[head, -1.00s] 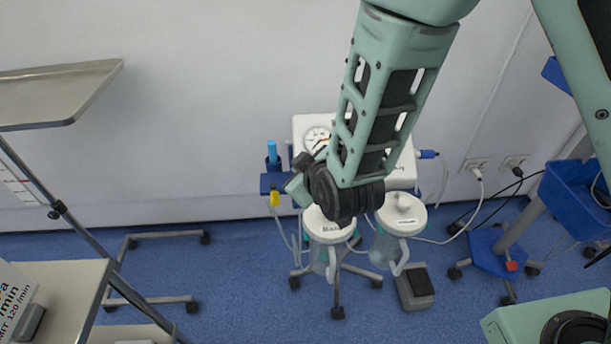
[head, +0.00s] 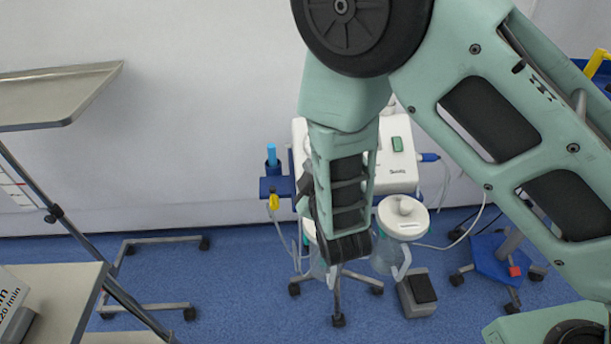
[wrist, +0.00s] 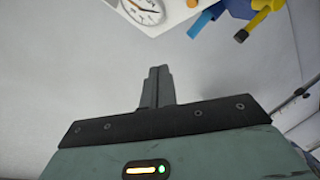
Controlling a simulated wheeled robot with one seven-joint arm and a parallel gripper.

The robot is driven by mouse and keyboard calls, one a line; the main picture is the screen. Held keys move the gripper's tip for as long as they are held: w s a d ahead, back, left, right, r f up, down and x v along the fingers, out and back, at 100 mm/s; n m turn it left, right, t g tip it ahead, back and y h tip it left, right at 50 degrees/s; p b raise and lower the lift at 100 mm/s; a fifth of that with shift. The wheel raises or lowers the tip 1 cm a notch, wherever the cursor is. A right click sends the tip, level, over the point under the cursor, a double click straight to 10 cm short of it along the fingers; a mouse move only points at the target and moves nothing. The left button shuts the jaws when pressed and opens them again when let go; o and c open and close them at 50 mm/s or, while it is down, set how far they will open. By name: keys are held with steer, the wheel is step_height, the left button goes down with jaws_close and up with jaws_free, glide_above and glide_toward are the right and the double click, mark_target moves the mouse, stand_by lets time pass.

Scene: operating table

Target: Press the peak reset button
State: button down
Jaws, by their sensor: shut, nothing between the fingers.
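I cannot make out a button marked peak reset in either view. A white suction unit (head: 400,168) with a green switch (head: 397,144) stands by the wall in the head view, partly hidden behind my arm. In the wrist view its white face shows at the top edge, with a round gauge (wrist: 143,8) and a small orange knob (wrist: 193,3), both cut off by the frame. My gripper (wrist: 160,72) is shut and empty, below the gauge in that picture and apart from it.
A blue tube (wrist: 205,20) and a yellow connector (wrist: 255,22) are right of the gauge. A lidded jar (head: 402,218) hangs below the unit, above a foot pedal (head: 420,290). A metal tray (head: 60,92) is at left. A blue-based stand (head: 490,262) is at right.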

steer(key=shift+w+f+b, duration=0.8)
steer(key=shift+f, duration=0.35)
steer(key=shift+w+f+b, duration=0.85)
steer(key=shift+f, duration=0.25)
steer(key=shift+w+f+b, duration=0.8)
steer(key=shift+f, duration=0.35)
steer(key=shift+w+f, duration=0.1)
steer(key=shift+f, duration=0.05)
steer(key=shift+w+f+b, duration=0.15)
steer(key=shift+f+b, duration=0.05)
steer(key=shift+b, duration=0.1)
steer(key=shift+w+f, duration=0.25)
steer(key=shift+f, duration=0.05)
steer(key=shift+r, duration=0.1)
steer(key=shift+s+r+p, duration=0.3)
steer(key=shift+s+r, duration=0.2)
steer(key=shift+r, duration=0.1)
stand_by(0.3)
steer(key=shift+s+r+p, duration=0.75)
steer(key=shift+r, duration=0.25)
steer(key=shift+s+r+p, duration=0.7)
steer(key=shift+r+p, duration=0.05)
steer(key=shift+r, duration=0.25)
